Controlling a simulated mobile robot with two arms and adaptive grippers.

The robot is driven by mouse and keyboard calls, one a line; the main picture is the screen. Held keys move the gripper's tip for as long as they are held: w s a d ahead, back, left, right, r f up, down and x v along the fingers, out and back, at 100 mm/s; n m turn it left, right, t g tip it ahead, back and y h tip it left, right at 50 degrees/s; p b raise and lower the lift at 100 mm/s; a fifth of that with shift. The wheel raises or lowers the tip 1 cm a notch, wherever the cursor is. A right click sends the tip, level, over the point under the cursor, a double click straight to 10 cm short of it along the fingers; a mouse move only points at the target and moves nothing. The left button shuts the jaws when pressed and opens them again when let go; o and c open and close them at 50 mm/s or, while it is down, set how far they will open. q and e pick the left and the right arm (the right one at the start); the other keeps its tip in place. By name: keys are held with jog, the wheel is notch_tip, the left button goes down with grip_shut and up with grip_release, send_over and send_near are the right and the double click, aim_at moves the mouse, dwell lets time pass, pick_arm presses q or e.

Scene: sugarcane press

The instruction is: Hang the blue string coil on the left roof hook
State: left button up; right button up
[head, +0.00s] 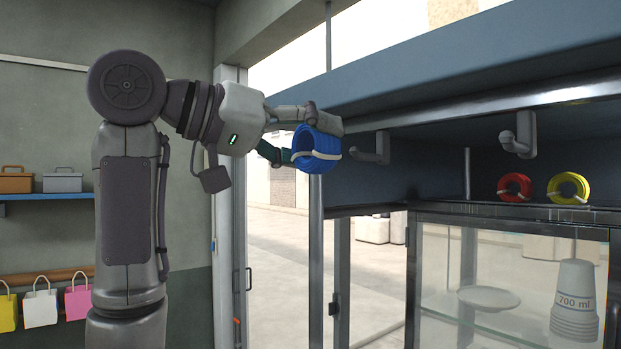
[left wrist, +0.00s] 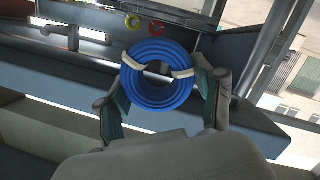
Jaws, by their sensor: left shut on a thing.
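The blue string coil (head: 316,150) is a thick ring with pale ties. My left gripper (head: 300,138) is shut on it and holds it up in the air under the roof edge. In the left wrist view the coil (left wrist: 157,76) sits between the two fingers, its hole facing the camera. The left roof hook (head: 372,150) is a grey hook on the blue beam, just right of the coil in the head view. The coil appears apart from the hook, though depth is hard to judge. Through the coil's hole in the wrist view, a grey part shows. My right gripper is not in view.
A second roof hook (head: 520,136) is farther right. A red coil (head: 514,187) and a yellow coil (head: 568,188) stand on top of the glass cabinet (head: 510,212). The blue roof beam (head: 440,70) runs above the hooks. A door post (head: 316,250) stands below the coil.

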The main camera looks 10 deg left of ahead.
aim_at(366, 157)
pick_arm(q)
jog(key=shift+s+r, duration=0.15)
jog(key=shift+r, duration=0.05)
jog(key=shift+w+d+f+p, duration=0.15)
jog(key=shift+w+d+p, duration=0.2)
jog(key=shift+w+d, duration=0.5)
jog(key=shift+w+a+r+p+x, duration=0.15)
jog(key=shift+p+x, duration=0.3)
jog(key=shift+x, duration=0.65)
jog(key=shift+w+a+r+p+x, duration=0.1)
jog(key=shift+w+p+x, duration=0.25)
jog(key=shift+x, duration=0.75)
jog(key=shift+w+a+r+p+x, duration=0.15)
jog(key=shift+p+x, duration=0.4)
jog(key=shift+x, duration=0.55)
jog(key=shift+w+d+f, duration=0.35)
jog(key=shift+d+f, duration=0.15)
jog(key=o, duration=1.1)
jog(key=shift+o, duration=0.2)
